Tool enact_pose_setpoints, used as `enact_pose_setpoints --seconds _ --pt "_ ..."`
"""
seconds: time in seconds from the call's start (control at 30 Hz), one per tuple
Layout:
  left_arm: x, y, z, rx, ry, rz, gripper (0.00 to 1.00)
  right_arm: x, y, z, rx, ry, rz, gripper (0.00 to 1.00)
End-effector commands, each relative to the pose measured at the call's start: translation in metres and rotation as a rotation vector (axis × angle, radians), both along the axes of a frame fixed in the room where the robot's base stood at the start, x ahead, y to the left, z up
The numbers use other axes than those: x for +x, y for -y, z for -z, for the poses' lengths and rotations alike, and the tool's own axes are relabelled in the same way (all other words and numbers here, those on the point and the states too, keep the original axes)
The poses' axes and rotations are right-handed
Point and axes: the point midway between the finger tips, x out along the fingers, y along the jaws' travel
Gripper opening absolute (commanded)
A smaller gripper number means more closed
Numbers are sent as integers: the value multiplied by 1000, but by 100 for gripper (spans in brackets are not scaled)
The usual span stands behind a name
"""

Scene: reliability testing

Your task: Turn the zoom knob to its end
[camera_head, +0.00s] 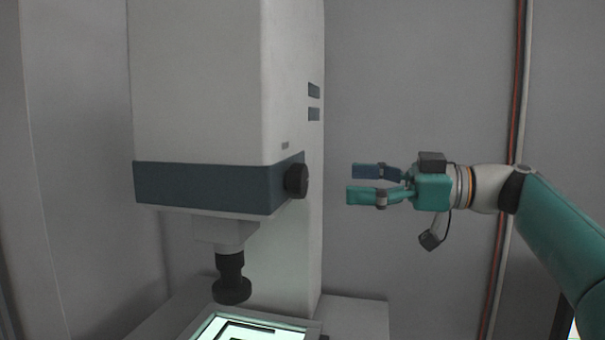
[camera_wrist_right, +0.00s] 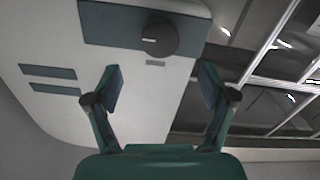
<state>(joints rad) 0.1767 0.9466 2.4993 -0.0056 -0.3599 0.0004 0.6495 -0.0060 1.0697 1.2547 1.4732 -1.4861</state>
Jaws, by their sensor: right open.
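The zoom knob (camera_head: 297,180) is a round black knob on the right side of the microscope-like machine (camera_head: 200,90), on its dark blue band (camera_head: 205,187). It also shows in the right wrist view (camera_wrist_right: 160,38), at the top, beyond and between the fingertips. My right gripper (camera_head: 357,183) is open and empty, to the right of the knob and pointing at it, with a gap between. Its two fingers show apart in the right wrist view (camera_wrist_right: 160,85). My left gripper is not in view.
Below the machine's black lens (camera_head: 231,280) lies a lit stage plate (camera_head: 215,328) with dark bars. Behind my right arm, red and white cables (camera_head: 516,90) run down the grey wall. The space between knob and gripper is clear.

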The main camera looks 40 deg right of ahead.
Motion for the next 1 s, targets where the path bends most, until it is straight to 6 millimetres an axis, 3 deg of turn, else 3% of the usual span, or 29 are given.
enact_pose_setpoints --seconds 0.1,0.4,0.87,1.0 --pt "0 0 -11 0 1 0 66 19 -19 -4 1 0 -5 82" --pt "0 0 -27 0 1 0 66 56 -49 -3 1 -1 0 82" --pt "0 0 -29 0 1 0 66 65 -55 0 -1 0 4 82" --pt "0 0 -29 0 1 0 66 65 -55 0 -1 0 4 59"
